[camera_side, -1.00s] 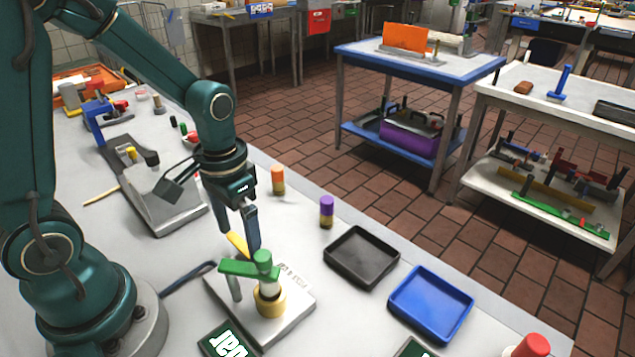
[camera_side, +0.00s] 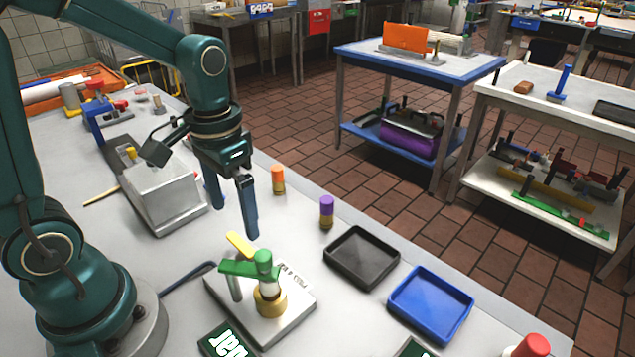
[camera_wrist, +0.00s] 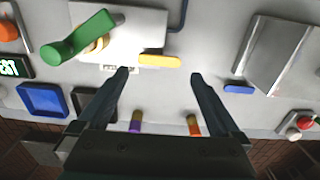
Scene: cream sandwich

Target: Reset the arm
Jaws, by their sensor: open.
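My gripper (camera_side: 234,220) is open and empty, its dark fingers hanging apart above the table. In the side view it is above and behind a small fixture. The fixture has a pale base plate (camera_side: 297,307), a green lever (camera_side: 240,269) with a round green end, a yellow bar (camera_side: 239,243) and a gold ring (camera_side: 270,300) under the green end. In the wrist view my gripper (camera_wrist: 159,73) has its fingertips apart, with the yellow bar (camera_wrist: 159,60) beyond them and the green lever (camera_wrist: 82,36) at upper left. Nothing is between the fingers.
A black tray (camera_side: 362,282) and a blue tray (camera_side: 448,327) lie right of the fixture. An orange cylinder (camera_side: 278,180) and a purple-topped cylinder (camera_side: 327,212) stand near the table edge. A grey metal box (camera_side: 165,194) stands left of my gripper.

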